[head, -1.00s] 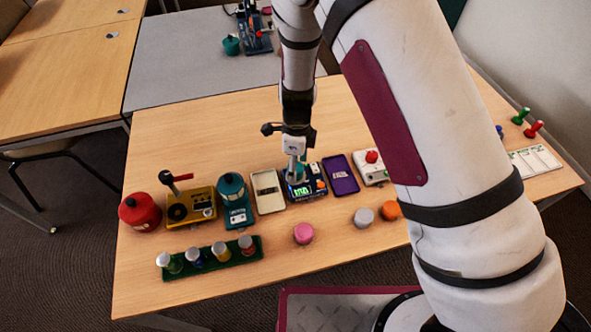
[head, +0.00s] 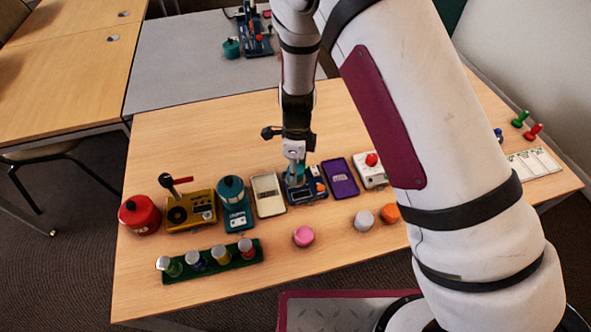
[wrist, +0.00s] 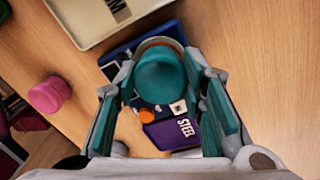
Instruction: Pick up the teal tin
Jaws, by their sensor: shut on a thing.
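The teal tin (wrist: 160,82) is round, with a teal top and a paler rim at its far side. In the wrist view it sits between the two teal-padded fingers of my gripper (wrist: 163,70). My gripper is shut on it. In the head view my gripper (head: 295,166) points down over a dark blue device (head: 307,193), and the tin is mostly hidden by the fingers. The tin is over this device in both views; I cannot tell whether it touches it.
A cream tray (head: 268,194) is left of the device and a purple tray (head: 342,178) right. Another teal canister (head: 231,189) stands farther left. Pink (head: 303,236), grey (head: 364,220) and orange (head: 386,213) pieces lie in front. A green rack (head: 207,262) holds several bottles.

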